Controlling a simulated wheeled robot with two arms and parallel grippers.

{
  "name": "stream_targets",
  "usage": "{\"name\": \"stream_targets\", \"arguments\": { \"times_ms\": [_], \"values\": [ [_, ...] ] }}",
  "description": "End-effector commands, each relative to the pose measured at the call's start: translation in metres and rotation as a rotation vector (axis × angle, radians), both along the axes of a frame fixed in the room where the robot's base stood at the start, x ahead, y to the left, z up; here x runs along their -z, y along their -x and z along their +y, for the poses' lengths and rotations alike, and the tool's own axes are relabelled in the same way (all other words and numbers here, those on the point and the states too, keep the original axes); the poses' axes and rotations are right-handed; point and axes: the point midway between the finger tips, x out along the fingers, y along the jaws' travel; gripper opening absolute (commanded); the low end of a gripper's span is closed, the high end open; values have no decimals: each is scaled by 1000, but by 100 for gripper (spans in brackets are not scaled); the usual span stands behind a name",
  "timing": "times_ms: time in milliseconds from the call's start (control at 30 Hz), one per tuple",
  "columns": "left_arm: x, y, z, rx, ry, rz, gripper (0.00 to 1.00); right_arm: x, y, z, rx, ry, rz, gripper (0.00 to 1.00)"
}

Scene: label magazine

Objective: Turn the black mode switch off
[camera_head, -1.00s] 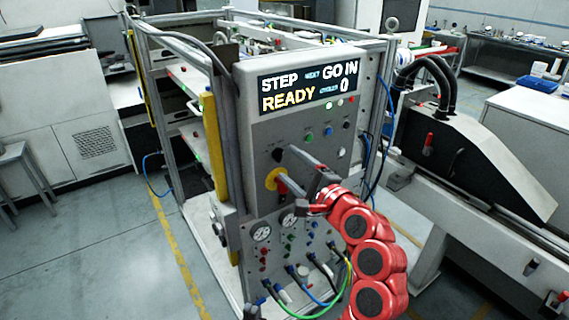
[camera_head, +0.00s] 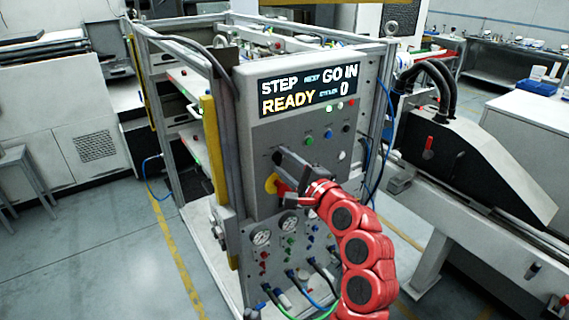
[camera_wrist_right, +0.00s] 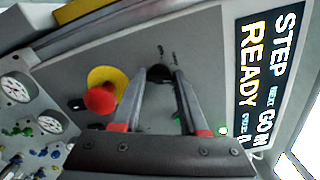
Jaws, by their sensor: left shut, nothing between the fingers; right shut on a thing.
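The black mode switch (camera_wrist_right: 160,72) is a dark knob on the grey control panel (camera_wrist_right: 200,50). In the right wrist view it sits between the two fingers of my right gripper (camera_wrist_right: 160,76), which is shut on it. Small marks show on the panel just above the knob; I cannot read its setting.
A red emergency button on a yellow base (camera_wrist_right: 101,97) is close beside the right fingers. The display (camera_head: 310,90) reads STEP, GO IN, READY, 0. Open floor (camera_head: 90,250) lies at left.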

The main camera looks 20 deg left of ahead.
Motion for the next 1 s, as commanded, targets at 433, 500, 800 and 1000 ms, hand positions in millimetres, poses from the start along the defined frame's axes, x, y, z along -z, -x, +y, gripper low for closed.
{"name": "stream_targets", "arguments": {
  "times_ms": [433,500,800,1000],
  "values": [
    [9,0,0,0,0,0,0,3,0,0,0,31,-39,0],
    [14,0,0,0,0,0,0,3,0,0,0,51,-67,0],
    [47,0,0,0,0,0,0,7,1,0,0,195,-251,0],
    [73,0,0,0,0,0,0,8,1,0,0,313,-404,0]
  ]
}}
